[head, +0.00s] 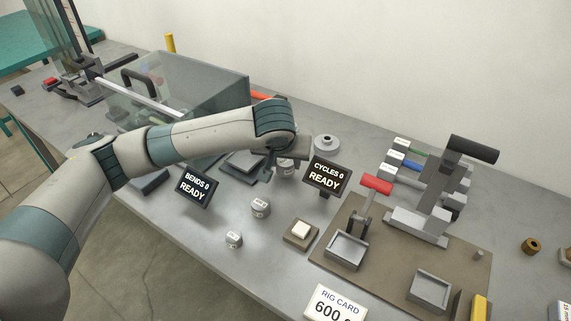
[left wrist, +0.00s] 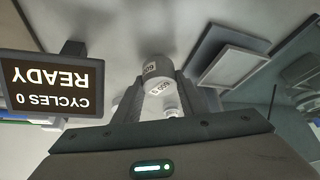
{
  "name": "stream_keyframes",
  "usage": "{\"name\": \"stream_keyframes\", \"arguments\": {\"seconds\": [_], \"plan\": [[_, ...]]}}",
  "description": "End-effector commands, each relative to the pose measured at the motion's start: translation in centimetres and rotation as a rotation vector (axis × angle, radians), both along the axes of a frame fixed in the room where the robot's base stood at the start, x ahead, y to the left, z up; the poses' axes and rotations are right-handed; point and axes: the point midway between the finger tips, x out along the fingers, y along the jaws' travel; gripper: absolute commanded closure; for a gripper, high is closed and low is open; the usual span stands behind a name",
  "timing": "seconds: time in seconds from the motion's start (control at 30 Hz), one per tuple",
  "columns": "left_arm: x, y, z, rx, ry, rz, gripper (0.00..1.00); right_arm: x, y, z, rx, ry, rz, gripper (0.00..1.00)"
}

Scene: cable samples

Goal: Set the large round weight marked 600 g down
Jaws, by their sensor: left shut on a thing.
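The large round weight (head: 286,167) is a short pale grey cylinder. It shows just below my left gripper (head: 284,150) in the head view, partly hidden by the gripper. In the left wrist view the weight (left wrist: 158,72) sits between the two fingers of my left gripper (left wrist: 162,98), with 600 readable on its labels. The fingers are shut on it. I cannot tell whether its base touches the bench. My right gripper is not in view.
The CYCLES display (head: 326,176) stands close right of the weight, the BENDS display (head: 194,187) to the left. Smaller weights (head: 261,207) (head: 233,239) stand nearer. A grey disc (head: 326,144) lies behind. A clear-walled box (head: 175,85) stands back left. Bench is free around the smaller weights.

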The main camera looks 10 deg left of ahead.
Motion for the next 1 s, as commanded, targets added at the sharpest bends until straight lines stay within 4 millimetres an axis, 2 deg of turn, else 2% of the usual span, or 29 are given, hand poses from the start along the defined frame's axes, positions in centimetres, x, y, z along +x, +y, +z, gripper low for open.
{"name": "stream_keyframes", "arguments": {"seconds": [0.17,0.57,0.6,0.63,1.0], "plan": [[0.0,0.0,-1.2,-0.001,-0.003,-0.001,1.0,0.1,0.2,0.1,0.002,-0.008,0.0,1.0],[0.0,0.0,-1.5,-0.002,-0.002,-0.001,1.0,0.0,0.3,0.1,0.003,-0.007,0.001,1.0],[0.0,0.0,-1.7,-0.001,0.0,0.0,0.58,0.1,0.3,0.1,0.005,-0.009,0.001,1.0],[0.0,0.0,-1.6,-0.001,-0.001,-0.001,0.55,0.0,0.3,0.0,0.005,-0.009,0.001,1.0],[0.0,0.0,-1.6,0.0,-0.001,-0.001,0.55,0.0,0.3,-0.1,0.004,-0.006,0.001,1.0]]}}
